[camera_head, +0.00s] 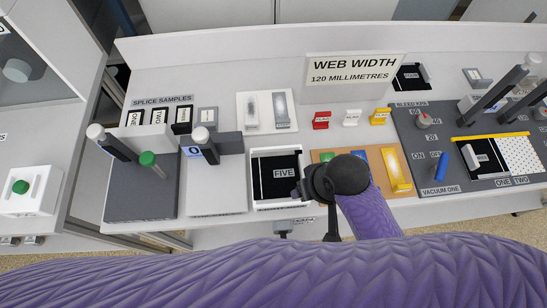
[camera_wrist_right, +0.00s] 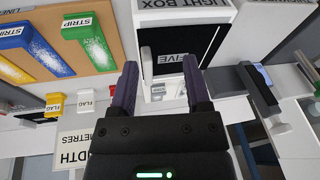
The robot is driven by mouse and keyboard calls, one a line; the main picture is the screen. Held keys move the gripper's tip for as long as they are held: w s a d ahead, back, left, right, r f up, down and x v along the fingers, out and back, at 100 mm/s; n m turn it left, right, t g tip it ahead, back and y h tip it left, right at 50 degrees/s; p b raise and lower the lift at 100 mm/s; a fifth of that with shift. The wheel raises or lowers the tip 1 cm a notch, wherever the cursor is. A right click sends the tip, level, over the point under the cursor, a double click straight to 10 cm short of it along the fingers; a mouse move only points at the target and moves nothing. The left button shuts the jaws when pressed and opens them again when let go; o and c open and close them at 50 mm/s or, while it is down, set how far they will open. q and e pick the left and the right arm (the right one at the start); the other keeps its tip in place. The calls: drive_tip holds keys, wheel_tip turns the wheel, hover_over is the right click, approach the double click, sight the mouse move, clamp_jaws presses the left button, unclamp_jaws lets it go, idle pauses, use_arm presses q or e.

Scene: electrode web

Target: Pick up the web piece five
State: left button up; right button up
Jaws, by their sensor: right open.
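My right gripper (camera_head: 299,192) is at the right edge of the light box, partly hidden by my dark wrist. In the wrist view it is open and empty (camera_wrist_right: 160,75), its fingers pointing toward the light box. Contact with the sheet cannot be told. My left gripper is not in view.
An orange board (camera_head: 375,157) with coloured strips adjoins the light box on the right. A grey block with a dark-handled lever (camera_head: 206,146) stands to the left. Small red, white and yellow flags (camera_head: 351,117) stand behind. A vacuum panel (camera_head: 440,182) lies farther right.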

sight(303, 165)
drive_tip(key=shift+g, duration=0.5)
drive_tip(key=w, duration=0.1)
drive_tip(key=w+a+r, duration=0.1)
drive_tip(key=w, duration=0.1)
drive_tip(key=w+r, duration=0.1)
drive_tip(key=shift+w+a, duration=0.15)
drive_tip(key=shift+a, duration=0.05)
drive_tip(key=shift+m+g+h, duration=0.5)
drive_tip(key=shift+m+h, duration=0.3)
drive_tip(key=shift+h, duration=0.1)
drive_tip(key=w, duration=0.1)
drive_tip(key=w+d+r, duration=0.1)
drive_tip(key=w+d+r+p, duration=0.1)
drive_tip(key=w, duration=0.1)
drive_tip(key=shift+d+r, duration=0.1)
drive_tip(key=shift+d, duration=0.05)
drive_tip(key=f+b, duration=0.1)
drive_tip(key=f, duration=0.2)
drive_tip(key=f+b, duration=0.1)
drive_tip(key=f, duration=0.2)
drive_tip(key=f+b, duration=0.1)
drive_tip(key=f, duration=0.3)
drive_tip(key=shift+s+a+b, duration=0.15)
drive_tip(key=shift+a+b, duration=0.1)
drive_tip(key=shift+b, duration=0.15)
drive_tip(key=shift+r, duration=0.1)
drive_tip(key=shift+c, duration=0.3)
clamp_jaws()
